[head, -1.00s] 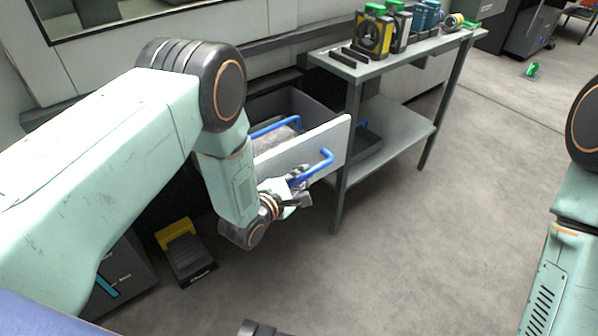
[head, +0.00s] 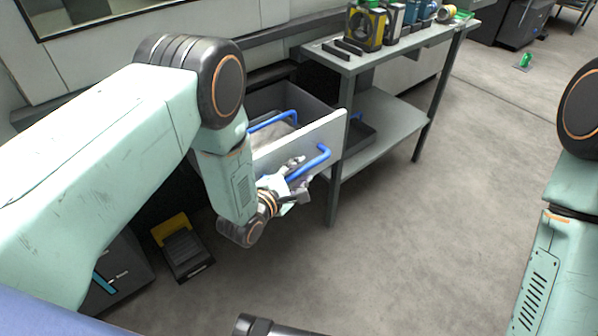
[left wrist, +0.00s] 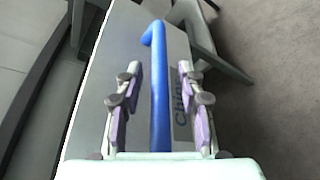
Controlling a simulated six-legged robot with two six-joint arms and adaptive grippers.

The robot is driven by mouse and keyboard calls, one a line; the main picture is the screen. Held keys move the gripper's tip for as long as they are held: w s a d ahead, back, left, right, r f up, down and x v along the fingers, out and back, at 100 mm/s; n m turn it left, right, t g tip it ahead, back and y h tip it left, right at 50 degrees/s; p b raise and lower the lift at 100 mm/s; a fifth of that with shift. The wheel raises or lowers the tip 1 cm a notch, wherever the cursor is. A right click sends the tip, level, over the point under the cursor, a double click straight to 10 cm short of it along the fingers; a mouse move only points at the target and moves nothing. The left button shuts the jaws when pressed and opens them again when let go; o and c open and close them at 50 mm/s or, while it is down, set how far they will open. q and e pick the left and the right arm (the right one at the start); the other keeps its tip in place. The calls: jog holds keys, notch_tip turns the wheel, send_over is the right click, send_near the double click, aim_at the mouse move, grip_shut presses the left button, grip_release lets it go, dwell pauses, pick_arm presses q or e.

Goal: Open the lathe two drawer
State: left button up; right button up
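The drawer (head: 325,130) under the machine stands pulled out, with a pale front panel and a dark inside. Its blue bar handle (head: 312,164) is on the panel's outer face. My left gripper (head: 296,182) is at the handle's near part. In the left wrist view, the handle (left wrist: 159,85) runs between the two fingers of the left gripper (left wrist: 160,80), with a visible gap on each side. The fingers are open and straddle the bar. Lettering shows on the panel beside it, partly covered by a finger. My right arm shows at the right edge; its gripper is out of view.
A grey workbench (head: 398,128) stands right beside the drawer, with a leg close to the panel. Boxed tools (head: 366,28) stand on its top. A second blue bar (head: 273,121) shows inside the drawer. A yellow-and-black box (head: 181,247) lies on the floor.

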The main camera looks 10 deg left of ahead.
pick_arm(q)
jog(key=v, duration=1.2)
jog(key=shift+a, duration=0.1)
dwell(0.4)
jog(key=s+a+f+m+g+y+p, duration=0.1)
jog(key=s+a+f+m+g+y, duration=0.25)
jog(key=s+f+m+g, duration=0.8)
jog(key=s+a+r+m+g+p, duration=0.1)
jog(key=s+m, duration=0.3)
jog(key=s, duration=0.5)
jog(key=s+a+r+m+g+y+p, duration=0.1)
jog(key=s+r+m, duration=0.3)
jog(key=s, duration=0.5)
jog(key=shift+a+m+g+p, duration=0.4)
jog(key=shift+g+p, duration=0.25)
jog(key=shift+p, duration=0.25)
